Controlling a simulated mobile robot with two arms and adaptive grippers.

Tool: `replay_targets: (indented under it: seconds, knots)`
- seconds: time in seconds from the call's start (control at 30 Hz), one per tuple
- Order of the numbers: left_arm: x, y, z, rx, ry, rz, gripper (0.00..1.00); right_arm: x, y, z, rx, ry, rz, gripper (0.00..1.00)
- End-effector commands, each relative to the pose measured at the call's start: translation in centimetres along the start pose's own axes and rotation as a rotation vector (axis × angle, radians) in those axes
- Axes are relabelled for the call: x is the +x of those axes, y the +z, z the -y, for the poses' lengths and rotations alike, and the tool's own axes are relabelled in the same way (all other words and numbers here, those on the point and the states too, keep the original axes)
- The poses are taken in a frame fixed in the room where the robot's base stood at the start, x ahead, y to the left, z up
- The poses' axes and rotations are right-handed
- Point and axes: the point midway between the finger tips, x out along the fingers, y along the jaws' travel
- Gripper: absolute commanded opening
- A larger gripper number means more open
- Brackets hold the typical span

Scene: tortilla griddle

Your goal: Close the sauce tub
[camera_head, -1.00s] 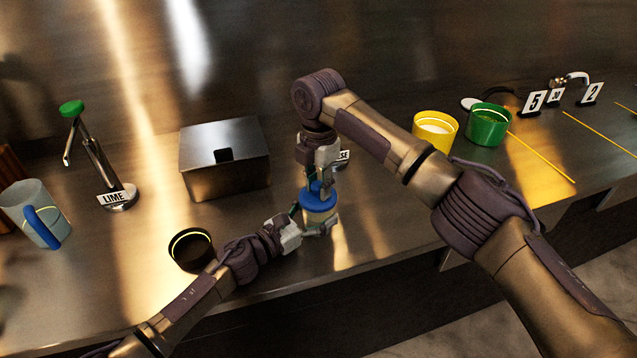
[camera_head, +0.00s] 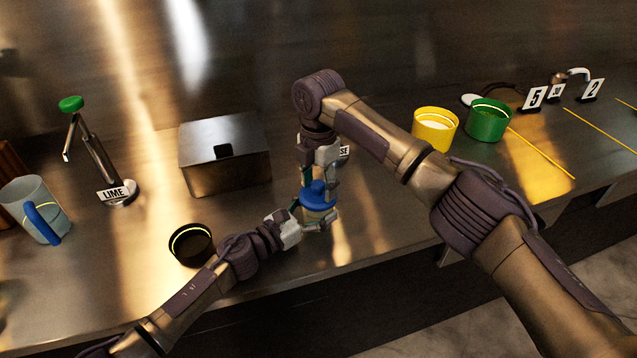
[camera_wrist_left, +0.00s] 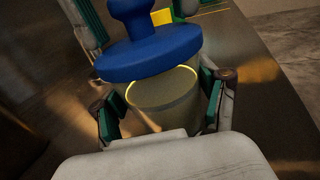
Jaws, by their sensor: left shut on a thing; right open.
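The sauce tub (camera_head: 322,213) is a pale, round tub on the steel counter, and its body also shows in the left wrist view (camera_wrist_left: 165,98). My left gripper (camera_head: 318,224) is shut on the tub, one finger on each side. The blue lid (camera_head: 318,196) with a knob is over the tub. In the left wrist view the lid (camera_wrist_left: 150,55) is off-centre and looks tilted, with part of the tub's glowing rim uncovered. My right gripper (camera_head: 319,180) is open above the lid, its fingers on either side of the knob. Whether the lid touches the rim I cannot tell.
A black open bowl (camera_head: 191,245) stands left of the tub near my left forearm. A steel box (camera_head: 225,160) stands behind. Yellow (camera_head: 435,130) and green (camera_head: 488,121) tubs are at the right. A mug (camera_head: 35,210) and LIME dispenser (camera_head: 95,165) are at the left.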

Motion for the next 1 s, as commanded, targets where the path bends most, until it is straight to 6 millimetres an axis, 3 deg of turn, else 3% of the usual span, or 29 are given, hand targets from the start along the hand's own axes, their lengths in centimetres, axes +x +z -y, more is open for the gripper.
replay_targets:
  seconds: [0.17,0.6,0.77,1.0]
  knots:
    - [0.0,0.0,0.0,0.0,0.0,0.0,0.11,-1.9,0.0,-0.1,0.0,0.004,0.001,0.59]
    - [0.0,0.0,0.0,0.0,0.0,0.0,0.11,-10.4,0.0,-0.1,0.0,0.002,0.001,0.59]
    - [0.0,0.0,0.0,0.0,0.0,0.0,0.11,-11.7,0.0,0.0,0.001,0.0,0.0,0.59]
    - [0.0,0.0,0.0,0.0,0.0,0.0,0.11,-11.9,0.0,0.0,0.0,0.0,-0.001,0.59]
